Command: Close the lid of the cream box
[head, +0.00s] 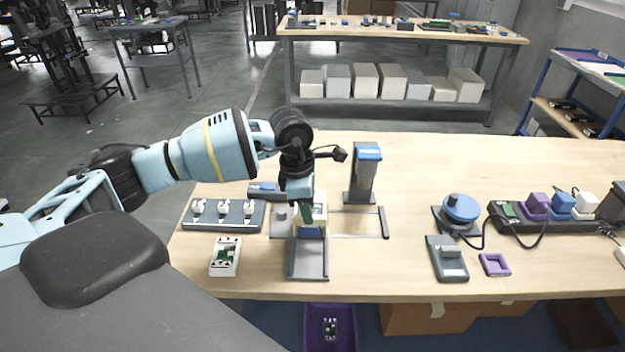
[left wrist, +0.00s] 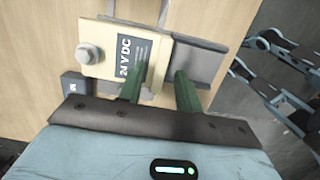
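The cream box (head: 319,204) stands on the near part of the workbench, partly hidden behind my left gripper (head: 306,215). In the left wrist view the box (left wrist: 104,64) shows a cream face with a dark "24 V DC" label and a round knob at its left. A grey plate (head: 308,260) lies in front of the box, toward me. It also shows in the left wrist view (left wrist: 200,62) beside the cream face; I cannot tell for sure whether it is the lid. My left gripper's green fingers (left wrist: 159,91) are apart with nothing held, over the box's edge; contact is unclear.
A grey strip with several white knobs (head: 223,214) and a white switch box (head: 225,257) lie to the left. A blue-topped post (head: 366,172) stands behind right. A blue round device (head: 461,209) and a plug strip (head: 545,221) are further right. A purple bin (head: 330,318) is below the front edge.

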